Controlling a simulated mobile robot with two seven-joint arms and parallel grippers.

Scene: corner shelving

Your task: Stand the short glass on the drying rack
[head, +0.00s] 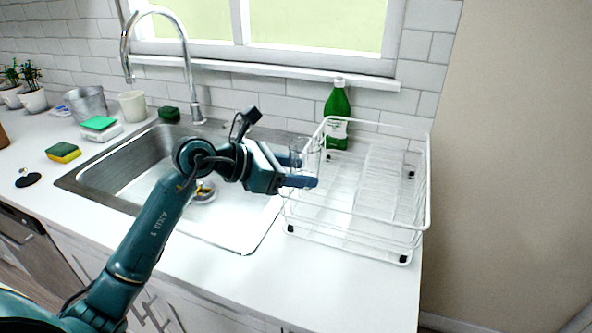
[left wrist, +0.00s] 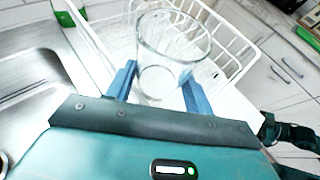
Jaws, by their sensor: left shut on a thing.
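The short glass (head: 307,156) is clear and held by my left gripper (head: 303,168), whose blue fingers are shut on it. In the left wrist view the glass (left wrist: 172,50) sits between the two blue fingers of my left gripper (left wrist: 163,88), its wide rim facing the camera. The white wire drying rack (head: 405,238) stands on the counter to the right of the sink. The glass overlaps the rack's left edge in the head view. I cannot tell whether it touches the rack. My right gripper is not in view.
A green bottle (head: 337,112) stands behind the rack. The sink (head: 120,172) with its tall faucet (head: 188,75) lies to the left. A sponge (head: 63,152), a cup (head: 132,106) and a metal bucket (head: 87,103) are farther left. The counter in front of the rack is clear.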

